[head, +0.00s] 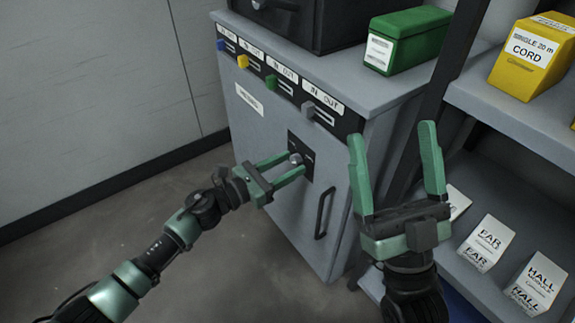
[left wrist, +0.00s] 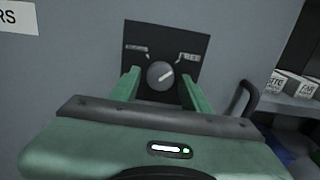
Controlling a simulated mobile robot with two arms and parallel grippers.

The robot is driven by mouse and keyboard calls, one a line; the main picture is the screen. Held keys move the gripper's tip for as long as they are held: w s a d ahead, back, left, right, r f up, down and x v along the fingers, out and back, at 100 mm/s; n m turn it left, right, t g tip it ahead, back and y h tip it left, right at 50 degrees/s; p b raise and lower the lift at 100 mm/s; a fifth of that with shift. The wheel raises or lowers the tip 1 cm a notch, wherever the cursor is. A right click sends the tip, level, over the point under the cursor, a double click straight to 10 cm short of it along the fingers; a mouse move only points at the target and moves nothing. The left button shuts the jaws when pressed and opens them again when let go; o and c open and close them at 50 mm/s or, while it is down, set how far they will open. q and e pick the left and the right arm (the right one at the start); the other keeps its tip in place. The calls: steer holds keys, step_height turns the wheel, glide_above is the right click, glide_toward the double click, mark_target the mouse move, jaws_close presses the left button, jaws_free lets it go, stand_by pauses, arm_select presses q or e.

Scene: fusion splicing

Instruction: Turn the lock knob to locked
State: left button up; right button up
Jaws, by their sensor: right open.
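The lock knob (head: 296,158) is a small round grey knob on a black plate (head: 307,143) on the grey cabinet's front. In the left wrist view the knob (left wrist: 161,75) has a white pointer line slanting up and right, toward the label "FREE" (left wrist: 189,57). The label at the plate's upper left is too blurred to read. My left gripper (head: 295,163) is open, its green fingers either side of the knob; I cannot tell whether they touch it. My right gripper (head: 394,134) is open and empty, right of the cabinet front, fingers pointing up.
A black door handle (head: 324,213) is below and right of the knob plate. Coloured slide tabs (head: 270,80) run along the cabinet's top edge. A green box (head: 408,40) stands on top. Shelves at right hold a yellow box (head: 533,57) and white labelled boxes (head: 487,243).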

arm_select(q)
jaws_close()
